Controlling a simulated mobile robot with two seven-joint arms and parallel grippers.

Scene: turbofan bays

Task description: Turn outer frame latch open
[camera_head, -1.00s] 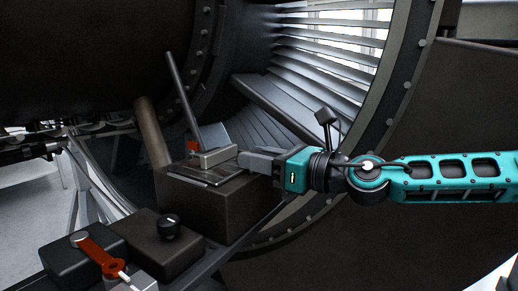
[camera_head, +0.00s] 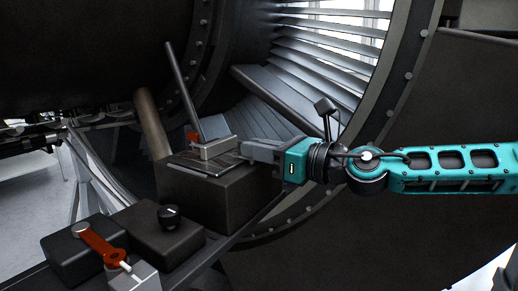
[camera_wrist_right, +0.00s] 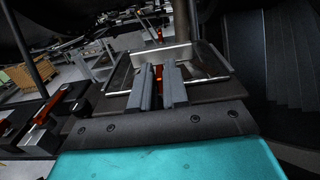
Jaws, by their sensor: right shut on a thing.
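My right gripper (camera_head: 242,149) reaches in from the right over a dark box (camera_head: 212,200). A grey metal latch block (camera_head: 213,149) sits on top of this box, with a red piece (camera_head: 193,138) at its far left. In the right wrist view the two grey fingers (camera_wrist_right: 158,88) stand close together against the latch's metal bar (camera_wrist_right: 165,55). A bit of red shows between them. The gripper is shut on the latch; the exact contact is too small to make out. My left gripper is not in view.
A dark upright rod (camera_head: 181,90) rises behind the latch block. At front left stand a box with a black knob (camera_head: 169,216) and a red lever (camera_head: 103,246). The large round engine casing (camera_head: 95,50) and grey vanes (camera_head: 325,58) lie close behind.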

